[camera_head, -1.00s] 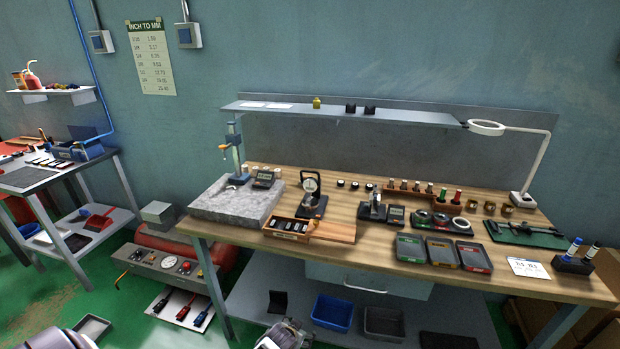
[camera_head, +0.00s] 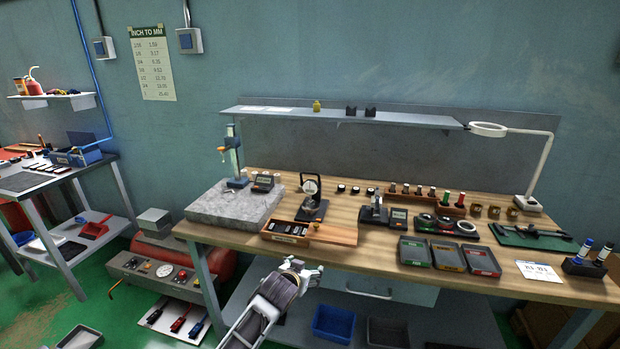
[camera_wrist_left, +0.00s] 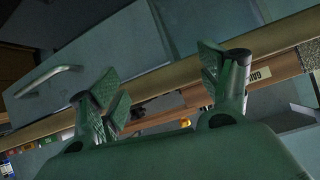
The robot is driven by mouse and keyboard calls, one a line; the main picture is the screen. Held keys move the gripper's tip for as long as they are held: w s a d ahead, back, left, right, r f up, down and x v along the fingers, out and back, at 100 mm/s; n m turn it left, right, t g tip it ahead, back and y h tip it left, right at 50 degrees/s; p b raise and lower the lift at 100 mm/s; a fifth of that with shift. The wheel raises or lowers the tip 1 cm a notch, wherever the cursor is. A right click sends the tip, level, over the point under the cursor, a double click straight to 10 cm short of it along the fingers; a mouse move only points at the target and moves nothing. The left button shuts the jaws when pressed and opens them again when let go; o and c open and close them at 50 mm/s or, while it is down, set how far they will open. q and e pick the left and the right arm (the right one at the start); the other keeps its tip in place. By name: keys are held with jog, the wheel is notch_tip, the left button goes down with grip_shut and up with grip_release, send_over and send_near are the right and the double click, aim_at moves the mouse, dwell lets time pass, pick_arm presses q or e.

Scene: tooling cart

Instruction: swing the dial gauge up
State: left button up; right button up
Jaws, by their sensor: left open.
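The dial gauge (camera_head: 311,187) has a round pale face. It stands on a small dark stand on the wooden bench, just behind a wooden block box. My left gripper (camera_head: 302,270) is in front of the bench's front edge, below and apart from the gauge. In the left wrist view my left gripper (camera_wrist_left: 166,88) shows two separated fingers with nothing between them. The gauge cannot be made out in that view. My right gripper is not in view.
A granite plate (camera_head: 215,205) with a blue-post stand (camera_head: 234,155) lies left of the gauge. A labelled wooden box (camera_head: 289,238) sits at the front edge. A small indicator stand (camera_head: 375,210) is to the right. A shelf (camera_head: 400,120) runs above the bench.

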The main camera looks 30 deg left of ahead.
aim_at(310, 173)
pick_arm(q)
jog(key=w+a+r+t, duration=0.1)
jog(key=w+r, duration=0.1)
jog(key=r, duration=0.1)
jog(key=w+a+r+t, duration=0.1)
jog(key=r, duration=0.3)
jog(key=w+a+r+n+t+y, duration=0.1)
jog(key=w+r, duration=0.1)
jog(key=r, duration=0.1)
jog(key=shift+w+a+r, duration=0.2)
jog(key=shift+w+r, duration=0.05)
jog(key=shift+w, duration=0.1)
jog(key=w+a+r+t, duration=0.1)
jog(key=w+r, duration=0.1)
jog(key=r, duration=0.3)
jog(key=w+a+r+n+t+y, duration=0.1)
jog(key=a+r+t, duration=0.1)
jog(key=r, duration=0.4)
jog(key=shift+w+b, duration=0.35)
jog(key=shift+b, duration=0.05)
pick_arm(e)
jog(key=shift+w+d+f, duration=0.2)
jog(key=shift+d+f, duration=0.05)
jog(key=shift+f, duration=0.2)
pick_arm(q)
jog(key=shift+w, duration=0.2)
